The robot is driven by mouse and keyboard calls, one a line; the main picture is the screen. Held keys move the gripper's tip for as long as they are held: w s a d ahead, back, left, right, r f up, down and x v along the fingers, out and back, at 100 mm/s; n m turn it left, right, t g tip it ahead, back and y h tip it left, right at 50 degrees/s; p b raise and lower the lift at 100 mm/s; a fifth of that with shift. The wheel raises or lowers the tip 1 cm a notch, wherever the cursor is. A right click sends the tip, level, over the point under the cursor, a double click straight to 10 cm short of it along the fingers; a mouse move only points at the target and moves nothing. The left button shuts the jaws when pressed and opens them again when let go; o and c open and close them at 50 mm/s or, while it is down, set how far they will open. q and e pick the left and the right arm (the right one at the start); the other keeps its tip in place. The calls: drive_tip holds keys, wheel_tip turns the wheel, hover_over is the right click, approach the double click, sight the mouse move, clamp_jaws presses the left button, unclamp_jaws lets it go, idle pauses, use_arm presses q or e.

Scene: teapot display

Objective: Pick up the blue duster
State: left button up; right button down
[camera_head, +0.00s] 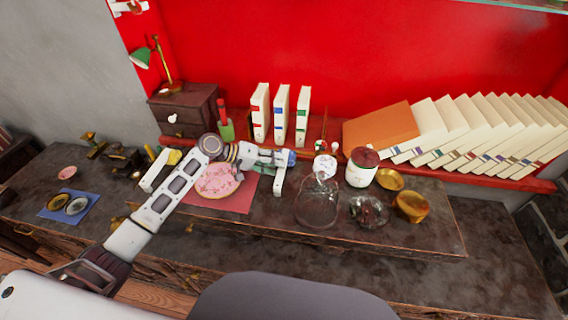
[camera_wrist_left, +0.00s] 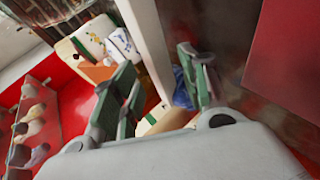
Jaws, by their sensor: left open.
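A small blue thing, which looks like the duster (camera_head: 291,158), shows behind the end of my left gripper, near the foot of the standing books. In the left wrist view the blue duster (camera_wrist_left: 181,88) shows beside the right-hand finger, partly hidden by it. My left gripper (camera_head: 272,170) is open above the raised shelf, close to the duster. Its two green-padded fingers (camera_wrist_left: 158,92) stand apart in the left wrist view. I cannot tell whether a finger touches the duster. My right gripper is not in view.
Three upright books (camera_head: 281,115) stand behind the gripper. A pink plate (camera_head: 215,183) lies below my arm. A glass vessel (camera_head: 317,205), a white jar with a red top (camera_head: 360,168) and a brass bowl (camera_head: 411,206) stand to the right. A row of leaning books (camera_head: 478,130) fills the back right.

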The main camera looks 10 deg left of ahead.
use_arm(q)
drive_tip(key=shift+w+d+f, duration=0.25)
drive_tip(key=shift+d+f, duration=0.05)
drive_tip(key=shift+d, duration=0.15)
drive_tip(key=shift+w+d+f, duration=0.2)
drive_tip(key=shift+d+f, duration=0.1)
drive_tip(key=shift+d, duration=0.2)
drive_tip(key=shift+d+f, duration=0.1)
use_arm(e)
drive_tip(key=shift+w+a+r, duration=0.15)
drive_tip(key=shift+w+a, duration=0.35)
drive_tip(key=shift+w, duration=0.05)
use_arm(q)
drive_tip(key=c, duration=0.9)
clamp_jaws()
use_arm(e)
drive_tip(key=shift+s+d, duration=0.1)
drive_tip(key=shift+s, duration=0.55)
